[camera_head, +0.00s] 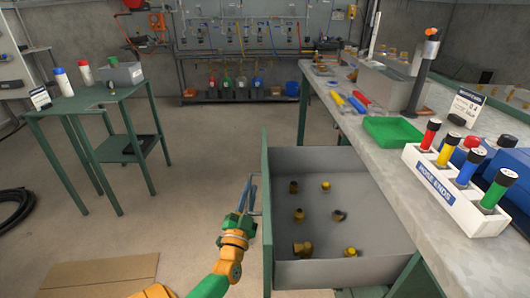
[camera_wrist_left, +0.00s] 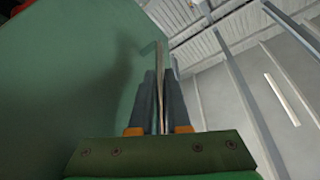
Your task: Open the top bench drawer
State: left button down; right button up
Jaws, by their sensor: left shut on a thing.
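The top bench drawer (camera_head: 312,159) stands pulled out from under the bench, showing its grey inside and green front panel (camera_head: 266,215). Several brass fittings (camera_head: 299,215) lie scattered on its floor. My left gripper (camera_head: 249,190) is at the outer side of the front panel, shut on the drawer handle (camera_head: 257,211). In the left wrist view the two dark fingers (camera_wrist_left: 162,85) are closed about the thin handle, beside the green panel (camera_wrist_left: 70,80). The fingers partly hide the handle. My right gripper is not in view.
The bench top (camera_head: 405,160) carries a green tray (camera_head: 392,130) and a white rack (camera_head: 445,190) of coloured hose ends. A green side table (camera_head: 90,100) stands at the left. Open floor lies between it and the drawer, with cardboard (camera_head: 100,275) at the front.

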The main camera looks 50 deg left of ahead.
pick_arm(q)
jog(key=shift+s+a, duration=0.4)
jog(key=shift+s, duration=0.1)
jog(key=c, duration=1.2)
grip_release()
jog(key=shift+o, duration=0.2)
jog(key=v, duration=0.7)
jog(key=shift+f, duration=0.1)
